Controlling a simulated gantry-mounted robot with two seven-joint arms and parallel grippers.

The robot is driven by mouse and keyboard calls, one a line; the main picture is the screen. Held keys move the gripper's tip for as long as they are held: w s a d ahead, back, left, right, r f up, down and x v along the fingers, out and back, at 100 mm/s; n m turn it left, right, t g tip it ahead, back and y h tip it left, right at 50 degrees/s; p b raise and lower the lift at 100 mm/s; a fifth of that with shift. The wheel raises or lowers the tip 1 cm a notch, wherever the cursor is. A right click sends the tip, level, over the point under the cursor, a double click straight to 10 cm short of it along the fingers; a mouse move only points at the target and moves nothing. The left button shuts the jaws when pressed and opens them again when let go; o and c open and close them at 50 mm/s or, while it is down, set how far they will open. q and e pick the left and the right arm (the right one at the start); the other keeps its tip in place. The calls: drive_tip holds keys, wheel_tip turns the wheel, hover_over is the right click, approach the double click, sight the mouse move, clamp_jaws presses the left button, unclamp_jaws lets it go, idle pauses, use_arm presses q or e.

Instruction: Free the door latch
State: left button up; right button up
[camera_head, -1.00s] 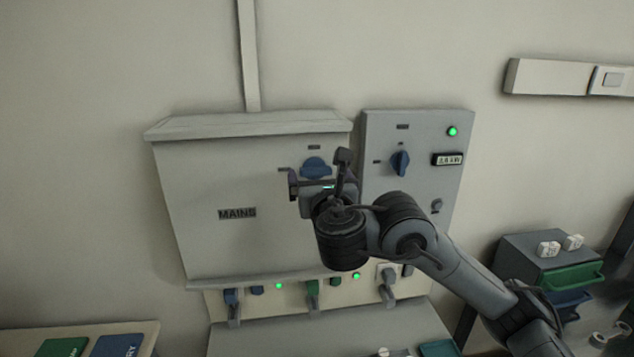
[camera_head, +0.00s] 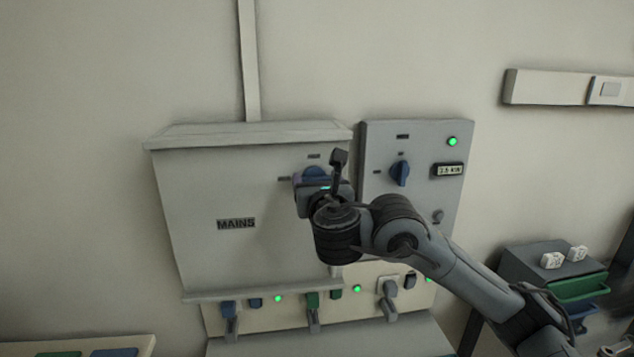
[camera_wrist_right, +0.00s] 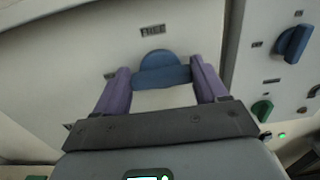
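The door latch is a blue knob (camera_head: 314,174) on the right part of the grey cabinet door marked MAINS (camera_head: 200,254). In the right wrist view the latch (camera_wrist_right: 160,72) has a rounded back and a bar lying crosswise, below a label reading FREE. My right gripper (camera_wrist_right: 161,76) has its purple fingers on either side of this bar, with no clear gap at its ends; it appears shut on it. In the head view my right gripper (camera_head: 318,180) covers the lower part of the latch. My left gripper is not in view.
A grey panel (camera_head: 434,205) with a blue rotary knob (camera_head: 399,173), green lamp and small display stands just right of the door. Switches and plugs (camera_head: 313,310) line the strip below. A drawer unit (camera_head: 540,275) stands at the lower right.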

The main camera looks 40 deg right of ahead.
drive_tip(key=c, duration=0.3)
drive_tip(key=shift+c, duration=0.2)
drive_tip(key=shift+m, duration=0.4)
drive_tip(key=shift+s+d+f+m+b, duration=0.1)
drive_tip(key=shift+m+b, duration=0.9)
drive_tip(key=shift+m, duration=1.85)
drive_tip(key=shift+w+d+f+m+b, duration=0.15)
drive_tip(key=shift+m+b, duration=0.85)
drive_tip(key=shift+m, duration=1.9)
drive_tip(key=shift+s+f+m+b, duration=0.15)
drive_tip(key=shift+m+b, duration=0.85)
drive_tip(key=shift+m, duration=1.85)
drive_tip(key=o, duration=1.1)
drive_tip(key=shift+r, duration=0.1)
drive_tip(key=shift+c, duration=0.2)
